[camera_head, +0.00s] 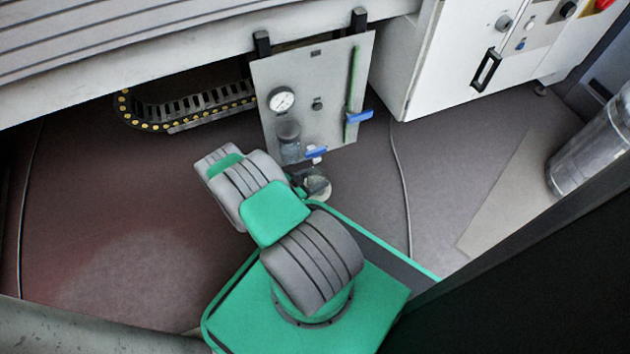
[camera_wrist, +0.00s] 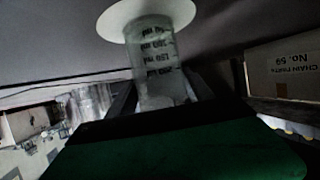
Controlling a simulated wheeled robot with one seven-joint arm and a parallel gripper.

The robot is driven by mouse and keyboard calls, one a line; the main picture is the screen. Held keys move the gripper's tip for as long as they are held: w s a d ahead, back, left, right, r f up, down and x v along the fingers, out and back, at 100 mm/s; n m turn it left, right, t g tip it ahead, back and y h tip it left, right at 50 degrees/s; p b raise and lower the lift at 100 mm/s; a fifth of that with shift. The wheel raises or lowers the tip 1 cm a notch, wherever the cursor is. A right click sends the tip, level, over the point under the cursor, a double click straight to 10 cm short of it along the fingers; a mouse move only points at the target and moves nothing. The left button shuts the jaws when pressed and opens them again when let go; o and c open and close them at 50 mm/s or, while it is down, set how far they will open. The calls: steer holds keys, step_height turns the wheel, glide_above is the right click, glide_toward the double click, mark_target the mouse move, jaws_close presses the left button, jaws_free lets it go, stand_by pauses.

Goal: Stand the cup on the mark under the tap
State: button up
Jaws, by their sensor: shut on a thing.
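The cup (camera_wrist: 152,52) is clear, with dark graduation marks that read upside down in the wrist view. My gripper (camera_wrist: 161,97) is shut on it, one dark finger on each side. The cup's far end overlaps a round white disc (camera_wrist: 113,20), which looks like the mark; I cannot tell whether it touches. In the head view the cup (camera_head: 315,178) is small, partly hidden by my arm, over the pale disc (camera_head: 325,194). The tap (camera_head: 316,152), with a blue handle, is on the grey panel just above the cup. My fingertips are hidden there.
The panel (camera_head: 325,80) carries a gauge (camera_head: 282,100), a clear bowl (camera_head: 289,140) and another blue handle (camera_head: 358,117). A cable (camera_head: 401,180) lies on the floor to the right. A cardboard box (camera_wrist: 285,68) is at the right in the wrist view. Floor at left is open.

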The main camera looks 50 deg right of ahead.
steer(key=o, duration=1.3)
steer(key=shift+o, duration=0.2)
steer(key=shift+r, duration=0.1)
steer(key=p+v, duration=0.4)
steer(key=v, duration=0.8)
